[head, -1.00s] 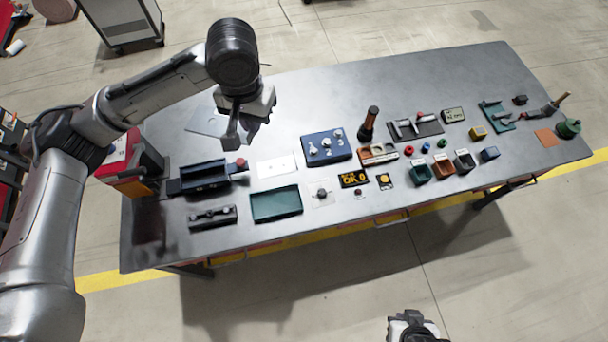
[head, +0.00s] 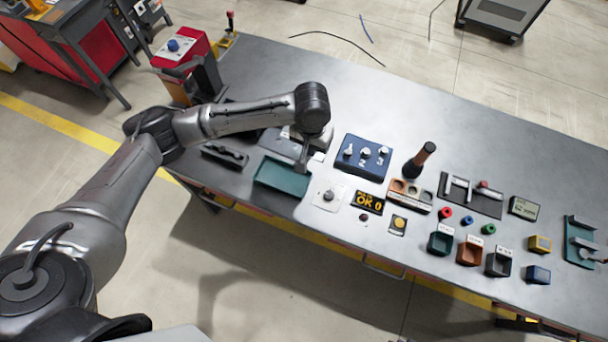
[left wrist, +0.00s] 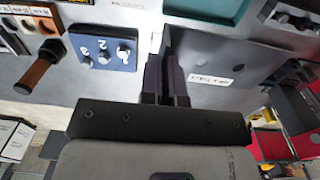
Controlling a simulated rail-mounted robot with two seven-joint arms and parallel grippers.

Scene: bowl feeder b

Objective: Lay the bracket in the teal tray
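The teal tray (head: 282,178) lies empty near the front edge of the bench, and its edge shows at the top of the left wrist view (left wrist: 207,10). My left gripper (head: 302,167) points down just beyond the tray's right end, above a pale sheet (head: 319,157). In the left wrist view its dark fingers (left wrist: 165,72) are close together with a narrow gap. I cannot tell whether something thin is between them. I cannot make out the bracket for certain; the arm and its shadow hide part of this area. My right gripper is out of view.
A blue panel with knobs (head: 362,157) stands just right of the left gripper. A dark fixture (head: 225,155) lies left of the tray.

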